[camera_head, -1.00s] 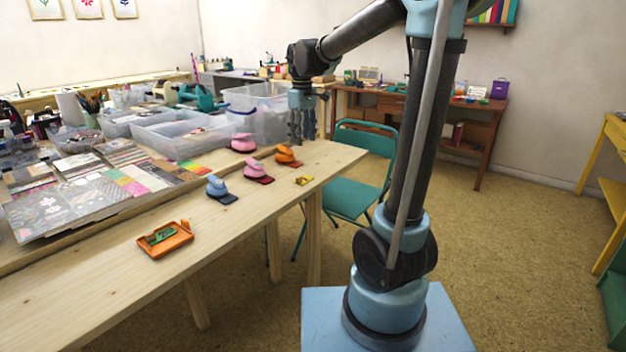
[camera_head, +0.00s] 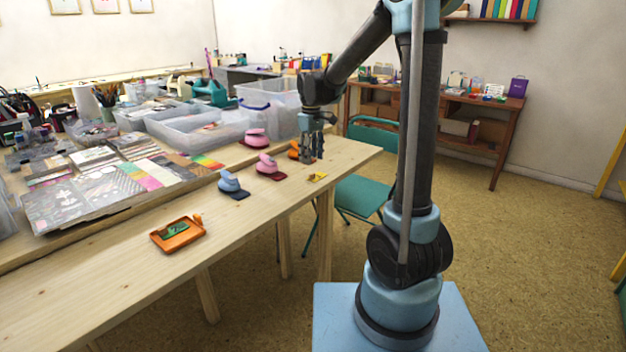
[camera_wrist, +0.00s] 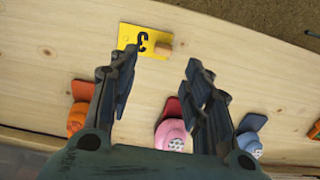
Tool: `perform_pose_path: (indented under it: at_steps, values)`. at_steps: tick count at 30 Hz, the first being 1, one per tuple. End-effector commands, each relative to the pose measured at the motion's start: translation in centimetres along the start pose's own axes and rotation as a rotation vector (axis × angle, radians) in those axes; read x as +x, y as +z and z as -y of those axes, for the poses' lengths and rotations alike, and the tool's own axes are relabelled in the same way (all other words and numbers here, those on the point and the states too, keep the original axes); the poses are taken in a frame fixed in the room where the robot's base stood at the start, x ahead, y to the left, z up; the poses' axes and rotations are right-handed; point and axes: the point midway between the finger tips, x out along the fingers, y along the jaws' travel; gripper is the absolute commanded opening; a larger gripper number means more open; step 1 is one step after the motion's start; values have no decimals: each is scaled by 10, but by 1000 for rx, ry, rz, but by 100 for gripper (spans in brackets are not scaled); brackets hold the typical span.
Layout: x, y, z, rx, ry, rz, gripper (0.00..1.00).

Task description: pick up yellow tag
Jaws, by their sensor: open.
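The yellow tag (camera_head: 318,177) lies flat near the table's edge, at the right end of the row of stamps. In the wrist view the yellow tag (camera_wrist: 132,40) shows a black mark and a small wooden block at its right end. My gripper (camera_head: 312,158) is open and empty, pointing down above the table near the orange stamp. In the wrist view my gripper (camera_wrist: 160,70) has its fingers spread, and the left fingertip overlaps the lower edge of the tag in the picture. I cannot tell the height of the fingertips above the table.
An orange tray (camera_head: 158,239) with a green piece lies nearer. Clear bins (camera_head: 270,95) stand behind. A teal chair (camera_head: 368,197) is beside the table.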

Motion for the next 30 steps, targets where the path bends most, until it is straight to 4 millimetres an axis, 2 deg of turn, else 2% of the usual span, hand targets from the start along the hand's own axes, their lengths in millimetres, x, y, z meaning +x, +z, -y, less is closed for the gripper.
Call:
perform_pose_path:
  at_steps: [3,11,21,30]
  values:
    - [14,0,0,0,0,0,45]
    - [28,0,0,0,0,0,45]
    - [68,0,2,-1,0,0,45]
    - [74,0,2,-1,0,0,45]
